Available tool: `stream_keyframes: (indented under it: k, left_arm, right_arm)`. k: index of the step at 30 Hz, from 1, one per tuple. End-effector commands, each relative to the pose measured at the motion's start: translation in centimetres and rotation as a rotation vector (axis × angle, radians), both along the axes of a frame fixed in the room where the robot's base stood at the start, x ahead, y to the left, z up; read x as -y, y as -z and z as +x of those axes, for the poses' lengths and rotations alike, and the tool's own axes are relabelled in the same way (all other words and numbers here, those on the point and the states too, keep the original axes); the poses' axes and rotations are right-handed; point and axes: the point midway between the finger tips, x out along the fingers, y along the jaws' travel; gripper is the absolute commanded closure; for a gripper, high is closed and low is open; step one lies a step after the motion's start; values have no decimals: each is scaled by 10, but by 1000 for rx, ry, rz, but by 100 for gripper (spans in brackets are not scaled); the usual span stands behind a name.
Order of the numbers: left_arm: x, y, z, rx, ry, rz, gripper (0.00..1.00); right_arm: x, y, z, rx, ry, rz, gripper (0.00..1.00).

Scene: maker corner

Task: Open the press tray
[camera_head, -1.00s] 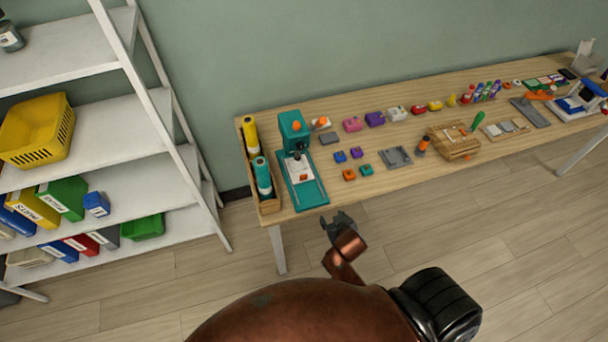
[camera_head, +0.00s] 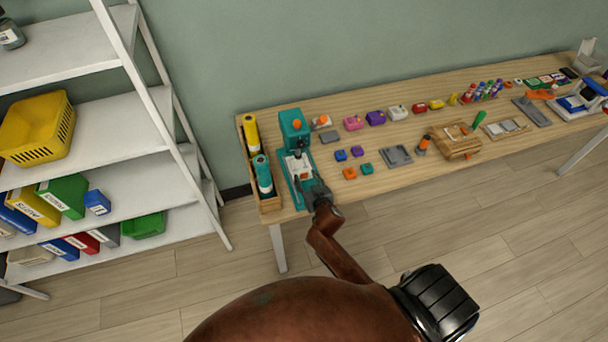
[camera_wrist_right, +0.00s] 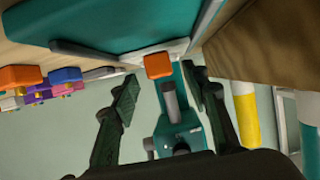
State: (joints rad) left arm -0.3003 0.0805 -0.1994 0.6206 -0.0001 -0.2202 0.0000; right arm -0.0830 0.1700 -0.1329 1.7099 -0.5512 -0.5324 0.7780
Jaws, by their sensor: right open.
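The teal press (camera_head: 291,122) stands at the left end of the table, its base reaching toward the front edge. A white plate (camera_head: 293,166) with a small orange piece lies on the base under the press head. My right gripper (camera_head: 312,190) is over the front of the press base and hides part of it. In the right wrist view my right gripper (camera_wrist_right: 165,92) is open, its two dark fingers spread with the press column (camera_wrist_right: 180,132) and orange piece (camera_wrist_right: 158,66) showing between them. I cannot tell whether the fingers touch the press. My left gripper is not in view.
A wooden holder (camera_head: 268,205) with yellow and teal rolls stands close left of the press. Small blue, purple, orange and teal blocks and a grey tray (camera_head: 397,155) lie to the right. White shelves (camera_head: 110,160) stand at the left. The floor before the table is clear.

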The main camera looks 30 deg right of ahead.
Motion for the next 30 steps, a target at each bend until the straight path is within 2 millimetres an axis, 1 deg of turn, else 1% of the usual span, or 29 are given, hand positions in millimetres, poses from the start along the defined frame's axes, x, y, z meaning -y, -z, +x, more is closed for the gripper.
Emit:
stream_keyframes:
  k: [1, 3, 7, 17, 30]
  left_arm:
    - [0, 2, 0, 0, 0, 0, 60]
    - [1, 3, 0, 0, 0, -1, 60]
    - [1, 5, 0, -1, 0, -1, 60]
    - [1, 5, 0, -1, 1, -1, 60]
    - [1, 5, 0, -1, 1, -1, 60]
  right_arm:
    - [2, 3, 8, 1, 0, -1, 58]
    - [4, 7, 16, 0, 0, -1, 58]
    - [6, 11, 26, 0, 0, -1, 58]
    - [7, 12, 29, -1, 0, 0, 58]
    - [7, 12, 29, -1, 0, 0, 88]
